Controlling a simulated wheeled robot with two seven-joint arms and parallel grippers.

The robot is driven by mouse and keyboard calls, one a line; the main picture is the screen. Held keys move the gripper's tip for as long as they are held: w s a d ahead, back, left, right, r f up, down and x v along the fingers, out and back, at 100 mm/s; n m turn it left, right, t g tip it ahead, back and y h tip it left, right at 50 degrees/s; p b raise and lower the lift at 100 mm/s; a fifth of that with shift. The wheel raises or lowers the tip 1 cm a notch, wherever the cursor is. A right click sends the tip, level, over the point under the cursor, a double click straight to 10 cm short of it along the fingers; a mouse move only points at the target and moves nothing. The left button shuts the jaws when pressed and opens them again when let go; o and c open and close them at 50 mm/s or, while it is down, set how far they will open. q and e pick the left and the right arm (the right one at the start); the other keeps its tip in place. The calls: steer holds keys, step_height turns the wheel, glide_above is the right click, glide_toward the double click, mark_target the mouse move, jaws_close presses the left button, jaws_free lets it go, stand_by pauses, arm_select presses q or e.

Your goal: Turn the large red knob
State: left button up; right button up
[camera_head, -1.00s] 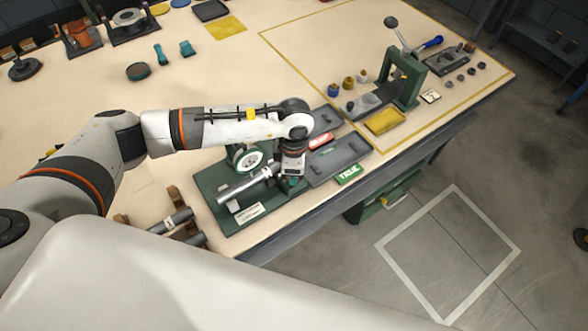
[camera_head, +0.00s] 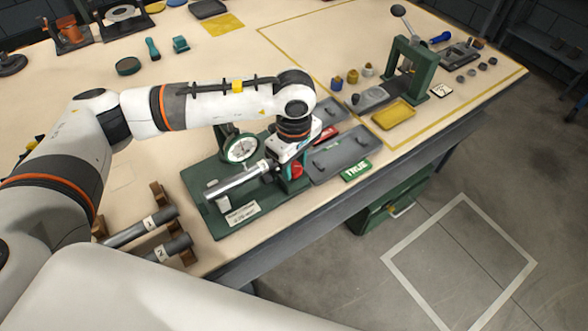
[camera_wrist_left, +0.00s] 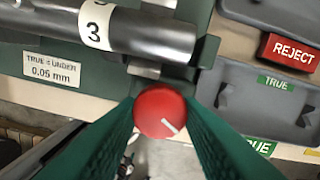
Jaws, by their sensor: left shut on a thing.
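The large red knob (camera_wrist_left: 160,112) sits between the two green fingers of my left gripper (camera_wrist_left: 161,118) in the left wrist view. The fingers are shut on its sides. A white line on its face points to the lower right. In the head view the knob (camera_head: 297,170) shows partly below my left gripper (camera_head: 291,165). It is at the right end of the green test stand (camera_head: 215,210). A grey metal shaft (camera_head: 237,183) marked 3 lies on the stand, under a round white dial gauge (camera_head: 242,148). My right gripper is not in view.
Grey trays with a red REJECT label (camera_wrist_left: 291,52) and a green TRUE label (camera_head: 356,171) stand right of the test stand. More shafts lie on a wooden rack (camera_head: 160,200) to the left. A green press (camera_head: 412,68) stands at the back right. The table's front edge is close.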

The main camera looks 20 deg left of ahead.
mark_target(294, 167)
arm_select(q)
steer(key=shift+m+b, duration=0.3)
steer(key=shift+b, duration=0.05)
stand_by(0.3)
steer(key=o, duration=0.7)
steer(key=shift+r, duration=0.15)
step_height(294, 167, up, 12)
steer(key=shift+f+b, duration=0.1)
steer(key=shift+b, duration=0.75)
